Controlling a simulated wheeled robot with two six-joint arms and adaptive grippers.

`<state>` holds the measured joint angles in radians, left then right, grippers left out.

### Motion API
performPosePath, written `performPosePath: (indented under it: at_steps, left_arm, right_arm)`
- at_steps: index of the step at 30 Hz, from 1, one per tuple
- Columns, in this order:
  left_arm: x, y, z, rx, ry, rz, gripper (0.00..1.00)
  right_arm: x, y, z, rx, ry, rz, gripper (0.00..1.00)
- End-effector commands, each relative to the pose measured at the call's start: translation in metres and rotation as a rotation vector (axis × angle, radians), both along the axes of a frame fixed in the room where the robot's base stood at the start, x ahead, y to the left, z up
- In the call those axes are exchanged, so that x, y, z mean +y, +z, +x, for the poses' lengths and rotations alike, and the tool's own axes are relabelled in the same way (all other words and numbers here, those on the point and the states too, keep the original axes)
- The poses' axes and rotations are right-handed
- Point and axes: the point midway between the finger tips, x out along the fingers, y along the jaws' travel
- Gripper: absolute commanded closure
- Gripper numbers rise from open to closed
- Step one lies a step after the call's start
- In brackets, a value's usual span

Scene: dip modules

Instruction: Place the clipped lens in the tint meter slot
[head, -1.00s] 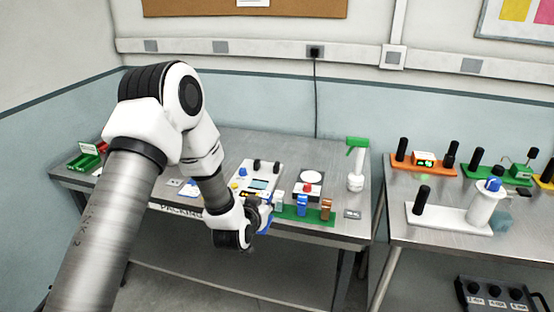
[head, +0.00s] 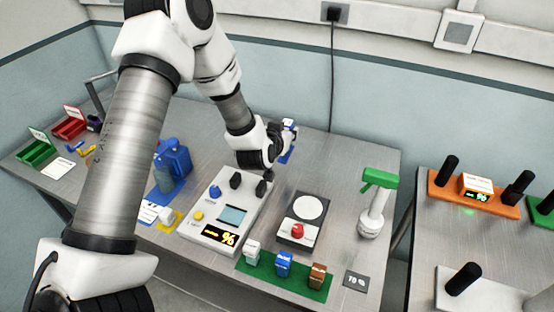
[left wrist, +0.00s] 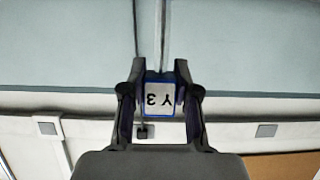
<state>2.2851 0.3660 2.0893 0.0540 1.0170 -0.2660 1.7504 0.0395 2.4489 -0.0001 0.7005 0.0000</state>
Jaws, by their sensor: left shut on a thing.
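My left gripper (head: 281,143) is shut on a blue-edged clip (head: 289,127), raised behind the white meter and the black balance-like device. In the left wrist view, the clip (left wrist: 160,97) sits between both fingers with a white label face marked Y3, upside down. A lens in it cannot be made out. The white meter (head: 208,222) has a lit % display, a blue knob, a yellow button and two black posts. Its slot is not clearly visible, and I cannot read its name. My right gripper is not in view.
A green mat (head: 259,279) in front holds white, blue and brown blocks. A black device with a round white plate (head: 309,208) and a green-topped bottle (head: 372,205) stand right. Blue containers (head: 172,160) stand left.

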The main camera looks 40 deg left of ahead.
Motion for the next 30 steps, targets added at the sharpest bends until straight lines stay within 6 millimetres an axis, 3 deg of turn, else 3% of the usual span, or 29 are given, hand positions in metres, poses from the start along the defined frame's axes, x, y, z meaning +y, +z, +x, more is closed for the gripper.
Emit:
performPosePath:
  at_steps: [15,27,28,30]
  left_arm:
    - [-0.001,-0.092,-0.002,0.005,-0.001,0.002,1.0]
    - [-0.001,-0.103,-0.002,0.001,-0.001,-0.001,1.0]
    - [-0.001,-0.103,-0.002,0.001,-0.001,-0.001,0.67]
    - [-0.001,-0.102,-0.001,0.001,-0.001,-0.001,0.45]
  right_arm:
    - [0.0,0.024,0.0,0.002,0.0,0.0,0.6]
    - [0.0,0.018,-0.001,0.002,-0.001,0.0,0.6]
    - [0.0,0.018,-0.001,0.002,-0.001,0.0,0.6]
    - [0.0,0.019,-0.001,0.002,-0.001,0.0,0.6]
